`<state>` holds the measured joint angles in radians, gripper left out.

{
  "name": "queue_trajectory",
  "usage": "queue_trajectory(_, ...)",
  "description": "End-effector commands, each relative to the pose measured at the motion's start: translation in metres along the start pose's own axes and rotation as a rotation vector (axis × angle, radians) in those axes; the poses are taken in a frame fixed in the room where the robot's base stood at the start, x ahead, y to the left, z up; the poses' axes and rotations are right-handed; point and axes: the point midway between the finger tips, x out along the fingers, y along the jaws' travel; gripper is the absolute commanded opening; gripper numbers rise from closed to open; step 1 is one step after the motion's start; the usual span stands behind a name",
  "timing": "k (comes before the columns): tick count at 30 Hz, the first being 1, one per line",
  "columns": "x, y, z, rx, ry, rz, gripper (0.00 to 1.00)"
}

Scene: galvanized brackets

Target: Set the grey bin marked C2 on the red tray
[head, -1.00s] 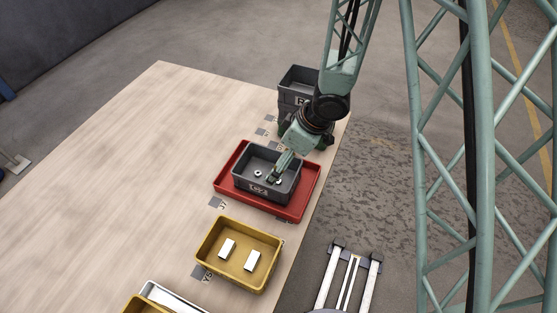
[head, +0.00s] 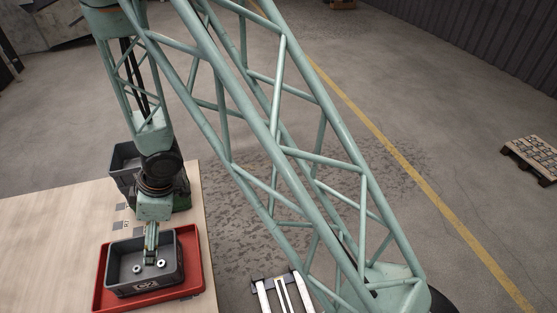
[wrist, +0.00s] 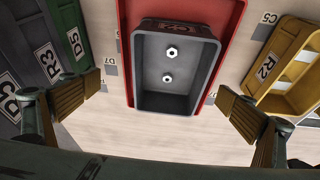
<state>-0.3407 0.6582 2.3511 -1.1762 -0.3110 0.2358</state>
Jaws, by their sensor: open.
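The grey bin marked C2 (head: 146,284) sits upright on the red tray (head: 193,291) in the head view, with two small nuts inside. In the wrist view the same bin (wrist: 145,98) lies on the red tray (wrist: 235,12), below and between my spread fingers. My gripper (head: 151,262) is over the bin in the head view. In the wrist view my gripper (wrist: 160,90) is open, its fingers apart from the bin's walls and nothing between them. The bin's underside is hidden.
A grey bin (head: 124,160) and a green bin (head: 183,190) stand behind the tray, partly hidden by my arm. The wrist view shows a yellow bin (wrist: 285,75) marked R2 at right, and green (wrist: 68,45) and grey (wrist: 35,45) bins at left. Bare tabletop (head: 40,220) lies left of the tray.

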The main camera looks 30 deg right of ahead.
Motion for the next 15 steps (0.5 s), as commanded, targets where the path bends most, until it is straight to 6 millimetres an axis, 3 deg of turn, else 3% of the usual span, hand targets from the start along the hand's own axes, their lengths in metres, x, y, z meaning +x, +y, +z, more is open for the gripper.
queue_trajectory(5,-0.053,0.038,0.007,0.064,-0.027,0.111,1.00)
queue_trajectory(9,-0.113,0.068,0.022,0.145,-0.060,0.217,1.00)
queue_trajectory(15,-0.205,0.094,0.052,0.286,-0.106,0.355,1.00)
